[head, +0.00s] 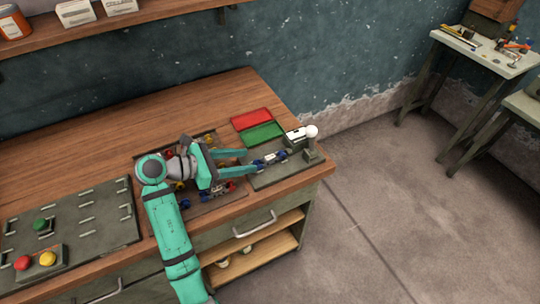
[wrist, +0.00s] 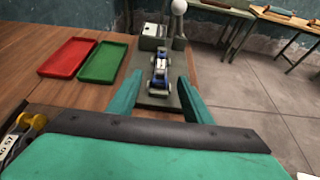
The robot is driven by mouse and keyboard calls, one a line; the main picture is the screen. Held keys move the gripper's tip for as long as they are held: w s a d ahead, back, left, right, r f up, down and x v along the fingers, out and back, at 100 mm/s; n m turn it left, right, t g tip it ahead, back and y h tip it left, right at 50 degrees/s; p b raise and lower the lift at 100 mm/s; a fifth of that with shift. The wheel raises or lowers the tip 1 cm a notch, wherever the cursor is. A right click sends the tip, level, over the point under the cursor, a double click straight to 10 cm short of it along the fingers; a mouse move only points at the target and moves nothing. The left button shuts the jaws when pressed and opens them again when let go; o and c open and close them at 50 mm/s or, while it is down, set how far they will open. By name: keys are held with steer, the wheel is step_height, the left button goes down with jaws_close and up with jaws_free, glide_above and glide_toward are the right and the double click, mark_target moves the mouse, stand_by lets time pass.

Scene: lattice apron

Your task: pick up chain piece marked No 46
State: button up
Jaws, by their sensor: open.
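A blue chain piece with a pale label (wrist: 160,68) lies on a grey plate (wrist: 152,101) in the wrist view; its marking is too small to read. It also shows in the head view (head: 270,159). My gripper (head: 250,162) is open and empty, its fingers pointing toward this piece, which appears between the fingertips in the wrist view. More chain pieces, red, blue and yellow, lie partly hidden under my gripper on a dark tray (head: 210,204). A yellow piece (wrist: 33,122) with a partly legible label shows at the wrist view's lower left. I cannot tell which is No 46.
A red tray (head: 251,119) and a green tray (head: 262,133) lie behind the grey plate. A device with a white ball (head: 312,131) stands at the plate's far end, near the bench's right edge. A panel with coloured buttons (head: 42,258) is at left.

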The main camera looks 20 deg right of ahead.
mark_target(266, 158)
steer(key=x, duration=0.3)
steer(key=shift+s, duration=0.25)
steer(key=shift+x, duration=2.7)
steer(key=shift+w+r, duration=0.1)
steer(key=shift+w, duration=0.05)
jaws_close()
